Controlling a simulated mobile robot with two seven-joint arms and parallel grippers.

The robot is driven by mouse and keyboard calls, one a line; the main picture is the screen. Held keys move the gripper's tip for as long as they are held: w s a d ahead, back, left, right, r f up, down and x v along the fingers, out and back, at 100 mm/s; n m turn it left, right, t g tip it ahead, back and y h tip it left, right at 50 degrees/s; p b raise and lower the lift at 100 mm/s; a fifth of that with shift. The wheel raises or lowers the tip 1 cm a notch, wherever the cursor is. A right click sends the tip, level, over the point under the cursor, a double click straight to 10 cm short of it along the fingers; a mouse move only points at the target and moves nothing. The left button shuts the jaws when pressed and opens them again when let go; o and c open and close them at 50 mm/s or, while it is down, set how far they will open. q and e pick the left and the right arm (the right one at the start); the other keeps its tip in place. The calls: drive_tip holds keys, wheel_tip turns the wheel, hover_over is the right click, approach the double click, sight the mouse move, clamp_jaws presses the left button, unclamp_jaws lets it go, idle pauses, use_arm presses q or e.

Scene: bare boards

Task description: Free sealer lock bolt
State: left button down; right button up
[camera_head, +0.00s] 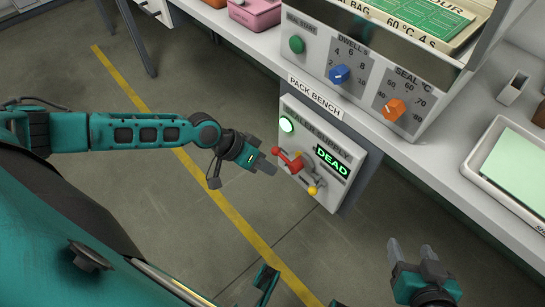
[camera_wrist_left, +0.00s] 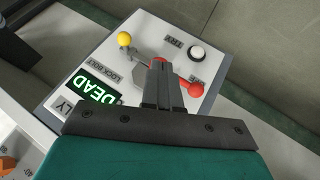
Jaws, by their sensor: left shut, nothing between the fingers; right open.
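The supply panel (camera_head: 330,190) hangs below the bench edge, with a lit green DEAD display (camera_head: 332,161). A yellow knob (camera_head: 312,190), which looks like the lock bolt's, sits at its lower right; it also shows in the left wrist view (camera_wrist_left: 124,38). A red-ended handle (camera_head: 288,160) is left of it, its ball clear in the left wrist view (camera_wrist_left: 194,90). My left gripper (camera_head: 268,167) is shut and empty, just left of the panel; its fingers hide the handle's middle in the wrist view. Contact cannot be told. My right gripper (camera_head: 410,248) is open and empty at lower right.
A white button (camera_wrist_left: 197,53) shows beside a TRY label. Above, the bench carries a sealer with a green button (camera_head: 296,44), a blue dial (camera_head: 339,74) and an orange dial (camera_head: 394,109). The floor is open at left.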

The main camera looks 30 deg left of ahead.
use_arm(q)
drive_tip(key=w+d+f, duration=0.1)
drive_tip(key=d+f, duration=0.4)
drive_tip(key=d, duration=0.3)
drive_tip(key=shift+w, duration=0.4)
use_arm(e)
drive_tip(key=shift+f, duration=0.15)
use_arm(q)
drive_tip(key=shift+s+d+p, duration=0.25)
drive_tip(key=shift+d+p, duration=0.25)
drive_tip(key=shift+d, duration=0.25)
drive_tip(key=shift+s+d+p, duration=0.3)
drive_tip(key=shift+d+p, duration=0.15)
drive_tip(key=shift+d, duration=0.3)
drive_tip(key=shift+s+d+p, duration=0.25)
drive_tip(key=shift+d+p, duration=0.25)
drive_tip(key=shift+d, duration=0.25)
use_arm(e)
drive_tip(key=shift+s+d+r, duration=0.1)
drive_tip(key=shift+d+r, duration=0.3)
drive_tip(key=shift+r, duration=0.45)
